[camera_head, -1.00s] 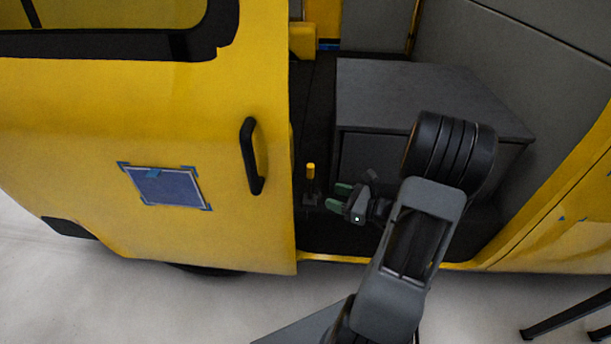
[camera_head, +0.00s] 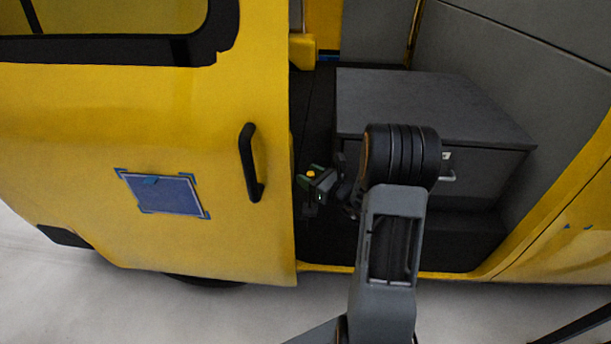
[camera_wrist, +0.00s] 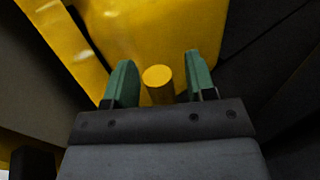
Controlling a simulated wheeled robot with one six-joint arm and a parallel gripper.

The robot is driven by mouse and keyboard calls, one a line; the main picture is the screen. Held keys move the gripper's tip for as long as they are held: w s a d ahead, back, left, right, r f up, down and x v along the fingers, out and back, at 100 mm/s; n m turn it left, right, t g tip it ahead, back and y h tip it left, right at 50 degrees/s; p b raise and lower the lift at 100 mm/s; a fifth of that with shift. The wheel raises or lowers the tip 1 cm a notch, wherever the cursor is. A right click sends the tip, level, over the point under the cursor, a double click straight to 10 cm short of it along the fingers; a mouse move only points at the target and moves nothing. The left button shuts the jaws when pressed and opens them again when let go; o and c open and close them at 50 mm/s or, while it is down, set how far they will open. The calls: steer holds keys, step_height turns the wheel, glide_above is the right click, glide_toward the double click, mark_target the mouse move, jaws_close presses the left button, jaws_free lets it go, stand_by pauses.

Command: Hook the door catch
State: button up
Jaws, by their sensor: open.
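The yellow sliding door (camera_head: 90,120) of the van stands open, with a black handle (camera_head: 249,162) near its right edge. A small catch with a yellow cylindrical knob (camera_wrist: 158,84) stands just inside the doorway; its yellow top also shows in the head view (camera_head: 311,173). My gripper (camera_wrist: 160,80) is open, with one green finger on each side of the knob. There is a visible gap between each finger and the knob. In the head view my gripper (camera_head: 310,180) hides most of the catch's lower part.
A dark grey box (camera_head: 420,105) with a drawer handle stands inside the van, right of my gripper. A blue taped panel (camera_head: 164,193) is on the door's outside. The van's yellow sill (camera_head: 455,275) runs below my arm.

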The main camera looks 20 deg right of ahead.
steer(key=shift+w+a, duration=0.3)
steer(key=shift+w, duration=0.35)
jaws_close()
